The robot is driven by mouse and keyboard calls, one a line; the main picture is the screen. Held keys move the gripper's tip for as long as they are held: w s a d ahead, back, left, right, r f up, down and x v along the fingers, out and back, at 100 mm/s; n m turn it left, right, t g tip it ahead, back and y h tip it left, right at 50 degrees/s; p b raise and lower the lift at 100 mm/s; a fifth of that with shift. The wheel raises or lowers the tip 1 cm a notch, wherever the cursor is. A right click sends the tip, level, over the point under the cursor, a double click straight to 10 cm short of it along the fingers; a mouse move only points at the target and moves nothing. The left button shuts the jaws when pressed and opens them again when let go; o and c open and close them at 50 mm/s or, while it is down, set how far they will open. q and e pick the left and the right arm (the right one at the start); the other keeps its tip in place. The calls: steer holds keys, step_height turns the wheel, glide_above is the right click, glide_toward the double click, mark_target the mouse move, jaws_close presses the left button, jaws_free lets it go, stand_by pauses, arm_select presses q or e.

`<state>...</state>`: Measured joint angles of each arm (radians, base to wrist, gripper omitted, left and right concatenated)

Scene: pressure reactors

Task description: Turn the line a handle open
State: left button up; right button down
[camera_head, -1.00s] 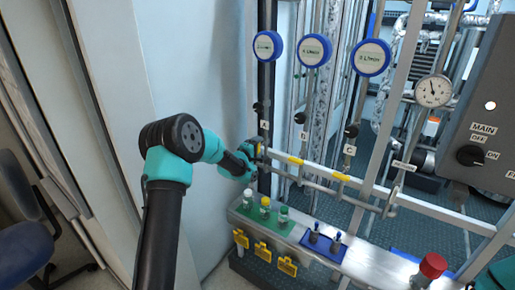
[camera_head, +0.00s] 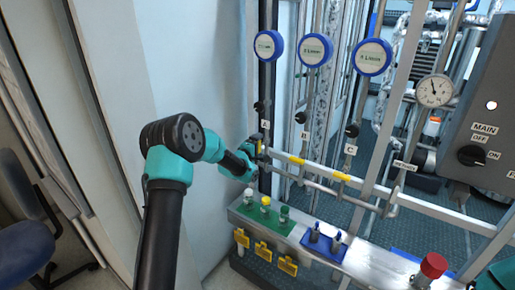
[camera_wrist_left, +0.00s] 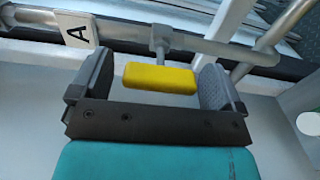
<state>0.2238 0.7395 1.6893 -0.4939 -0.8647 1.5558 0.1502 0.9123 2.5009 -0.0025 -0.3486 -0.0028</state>
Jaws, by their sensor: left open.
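The line A handle is a yellow bar (camera_wrist_left: 160,78) on a short grey stem in the left wrist view, beside the label A (camera_wrist_left: 76,32). My left gripper (camera_wrist_left: 157,88) is open, with one finger on each side of the yellow bar. A small gap shows at the left finger; the right finger is very near the bar's end, and I cannot tell whether it touches. In the head view my left gripper (camera_head: 256,153) is at the pipe below the label A (camera_head: 264,124) and mostly hides that handle. My right gripper is not in view.
Yellow handles B (camera_head: 296,160) and C (camera_head: 342,177) sit to the right on the same rail. Below stands a bench with capped vials on a green mat (camera_head: 246,216), a blue holder (camera_head: 320,246) and a red-capped bottle (camera_head: 432,267). A control box (camera_head: 490,120) is at the right.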

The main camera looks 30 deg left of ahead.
arm_select(q)
steer(key=s+a, duration=0.2)
steer(key=s, duration=1.5)
steer(key=shift+a, duration=0.35)
steer(key=shift+s, duration=0.1)
steer(key=s+d+f+m+g, duration=0.35)
steer(key=d+f, duration=0.25)
steer(key=f, duration=0.5)
steer(key=s+d+f+m+g, duration=0.3)
steer(key=s+d+f+g, duration=0.2)
steer(key=f, duration=0.6)
steer(key=s+d+f+m+g, duration=0.4)
steer(key=s+f, duration=0.1)
steer(key=s, duration=0.5)
steer(key=s+d+f+m+g+h, duration=0.1)
steer(key=s+d+f+m+g, duration=0.3)
steer(key=s, duration=0.6)
steer(key=shift+d+f, duration=0.8)
steer(key=shift+w+g, duration=0.15)
steer(key=shift+g, duration=0.1)
